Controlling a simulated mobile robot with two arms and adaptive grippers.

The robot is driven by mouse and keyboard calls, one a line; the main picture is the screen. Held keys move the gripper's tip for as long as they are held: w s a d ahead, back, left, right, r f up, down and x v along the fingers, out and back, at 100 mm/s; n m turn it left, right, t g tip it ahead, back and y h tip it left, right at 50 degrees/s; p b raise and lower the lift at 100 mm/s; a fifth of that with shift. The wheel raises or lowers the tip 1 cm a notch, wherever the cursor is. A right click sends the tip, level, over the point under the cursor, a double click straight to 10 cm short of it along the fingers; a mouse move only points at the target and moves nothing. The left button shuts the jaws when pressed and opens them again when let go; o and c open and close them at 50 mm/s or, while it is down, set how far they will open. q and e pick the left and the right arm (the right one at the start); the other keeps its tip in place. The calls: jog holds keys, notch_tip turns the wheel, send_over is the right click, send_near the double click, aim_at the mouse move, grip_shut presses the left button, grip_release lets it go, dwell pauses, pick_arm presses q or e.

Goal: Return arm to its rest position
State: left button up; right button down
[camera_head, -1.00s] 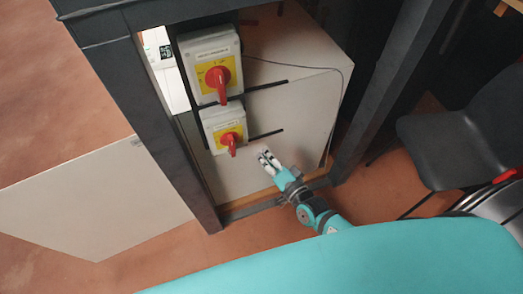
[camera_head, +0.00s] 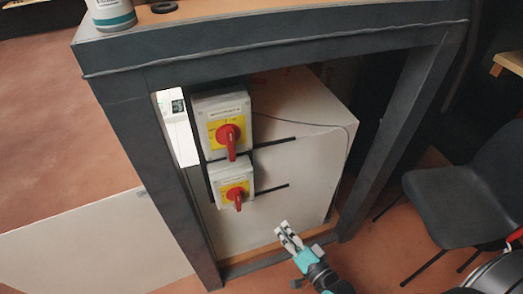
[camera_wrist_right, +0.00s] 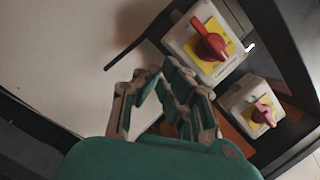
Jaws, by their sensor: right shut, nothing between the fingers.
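My right gripper (camera_head: 288,236) is shut and empty at the bottom of the head view, in front of the white panel (camera_head: 290,195) and below the two switches. Its fingers also show in the right wrist view (camera_wrist_right: 165,82), with the white panel beyond them. The upper switch (camera_head: 226,125) is a grey box with a yellow plate and a red knob; the lower switch (camera_head: 236,183) looks alike and is smaller. Both knobs point roughly down in the head view. In the right wrist view the larger switch (camera_wrist_right: 208,42) and the smaller switch (camera_wrist_right: 255,108) are to the right of the fingers, apart from them. My left gripper is not in view.
A dark frame (camera_head: 405,110) surrounds the panel, with posts on both sides. A bottle (camera_head: 112,14) and a black ring (camera_head: 165,7) sit on its top. A dark chair (camera_head: 455,200) stands at the right. A white board (camera_head: 90,250) is at the lower left.

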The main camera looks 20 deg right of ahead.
jog(key=s+d+f+n+g+h+p, duration=0.15)
jog(key=s+f+n+g, duration=0.35)
jog(key=f, duration=0.6)
jog(key=s+d+f+n+g+h+p, duration=0.1)
jog(key=s+d+f+n+g+p, duration=0.15)
jog(key=s+f, duration=0.55)
jog(key=s+f+n+g+p, duration=0.1)
jog(key=s+f+g, duration=0.3)
jog(key=s, duration=0.5)
jog(key=s+f+n+g+h+p, duration=0.1)
jog(key=s+f+n+g, duration=0.2)
jog(key=s+f, duration=0.5)
jog(key=s+d, duration=0.1)
jog(key=s, duration=0.1)
jog(key=shift+s+g, duration=0.3)
jog(key=shift+g, duration=0.05)
